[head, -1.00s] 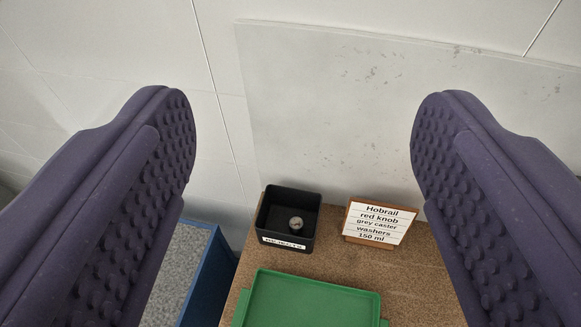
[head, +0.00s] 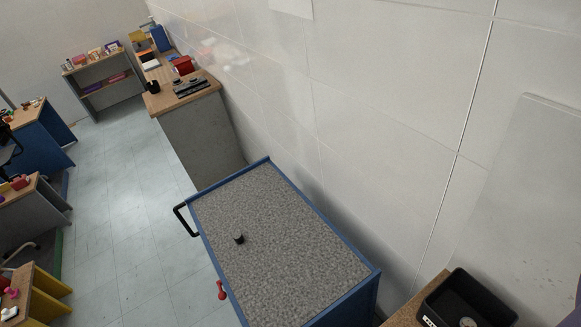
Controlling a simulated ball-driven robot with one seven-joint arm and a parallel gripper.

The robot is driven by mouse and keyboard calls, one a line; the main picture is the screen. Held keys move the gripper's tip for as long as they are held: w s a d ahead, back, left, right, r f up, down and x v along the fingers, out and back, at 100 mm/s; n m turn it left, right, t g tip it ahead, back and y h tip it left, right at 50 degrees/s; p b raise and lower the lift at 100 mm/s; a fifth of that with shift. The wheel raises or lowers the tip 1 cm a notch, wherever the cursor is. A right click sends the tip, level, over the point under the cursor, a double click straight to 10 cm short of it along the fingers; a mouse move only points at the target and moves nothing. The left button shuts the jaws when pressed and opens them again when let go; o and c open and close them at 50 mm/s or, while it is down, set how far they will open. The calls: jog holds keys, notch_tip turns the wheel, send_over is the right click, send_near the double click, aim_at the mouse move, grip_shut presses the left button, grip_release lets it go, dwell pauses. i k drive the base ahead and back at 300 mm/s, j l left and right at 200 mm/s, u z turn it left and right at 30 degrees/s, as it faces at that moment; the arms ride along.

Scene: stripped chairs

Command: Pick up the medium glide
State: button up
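A small dark piece (head: 239,239) stands on the grey speckled top of a blue cart (head: 290,250); it may be a glide, but its kind and size are too small to tell. A black bin (head: 447,297) at the lower right holds a small round metallic piece (head: 467,322), cut by the bottom edge. Of my gripper (head: 578,302) only a purple sliver shows at the right edge, well away from the cart top. Its fingertips and opening are out of view.
The cart has a black handle (head: 180,220) and a red knob (head: 221,290) on its left side. A white wall runs along the right. A grey bench (head: 200,130) with dark items stands beyond. Clear tiled floor (head: 115,215) lies to the left.

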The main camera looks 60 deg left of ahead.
aim_at(237, 235)
jog(key=u, duration=1.8)
jog(key=i+j+z, duration=0.4)
jog(key=i+j, duration=0.2)
jog(key=i+j+z, duration=0.25)
jog(key=j, duration=0.15)
jog(key=i+j+z, duration=0.2)
jog(key=j, duration=0.25)
jog(key=i+j+z, duration=0.2)
jog(key=j, duration=0.25)
